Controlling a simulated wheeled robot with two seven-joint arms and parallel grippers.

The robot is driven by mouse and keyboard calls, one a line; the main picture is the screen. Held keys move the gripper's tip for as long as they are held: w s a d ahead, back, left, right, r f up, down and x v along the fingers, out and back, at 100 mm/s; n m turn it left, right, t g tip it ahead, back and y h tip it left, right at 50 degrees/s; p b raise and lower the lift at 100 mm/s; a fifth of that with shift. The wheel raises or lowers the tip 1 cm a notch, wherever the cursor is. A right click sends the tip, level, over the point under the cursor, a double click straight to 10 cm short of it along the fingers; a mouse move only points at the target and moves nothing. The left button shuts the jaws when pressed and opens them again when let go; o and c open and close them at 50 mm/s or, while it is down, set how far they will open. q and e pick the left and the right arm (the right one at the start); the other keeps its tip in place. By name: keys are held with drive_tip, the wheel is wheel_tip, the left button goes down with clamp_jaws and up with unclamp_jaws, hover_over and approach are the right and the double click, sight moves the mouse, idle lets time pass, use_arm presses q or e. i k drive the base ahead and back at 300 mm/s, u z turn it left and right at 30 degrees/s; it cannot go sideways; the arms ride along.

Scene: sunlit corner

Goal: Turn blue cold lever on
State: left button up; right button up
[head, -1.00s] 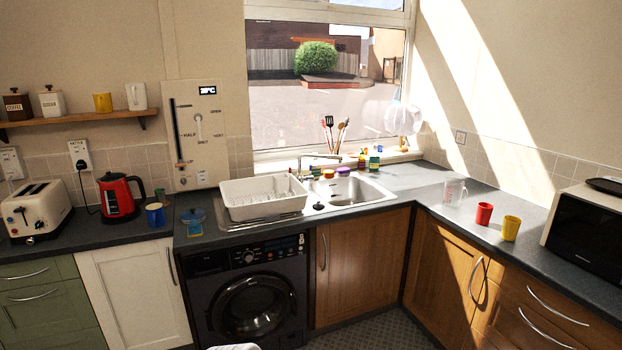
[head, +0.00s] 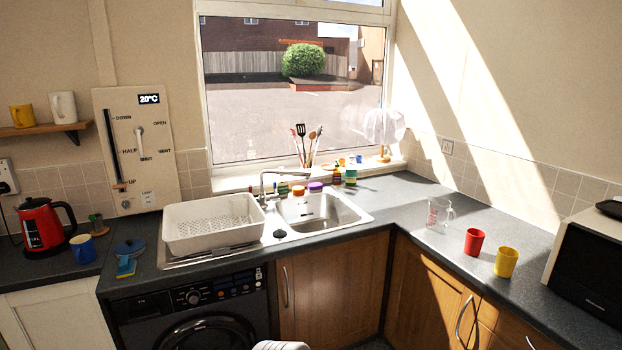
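The metal tap (head: 263,186) stands at the back of the sink (head: 350,220), between the white dish rack and the basin, with its spout reaching right over the basin. No blue lever can be made out on the tap; it is too small or hidden at this distance.
A white dish rack (head: 212,238) covers the drainer left of the basin. Sponges and small pots, including an orange-topped one (head: 298,190), line the sink's back edge. Red (head: 474,241) and yellow (head: 506,262) cups stand on the right counter. The corner counter is largely clear.

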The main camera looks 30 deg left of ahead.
sight(275, 197)
drive_tip(key=u, duration=0.5)
drive_tip(key=i, duration=1.3)
drive_tip(key=u, duration=0.85)
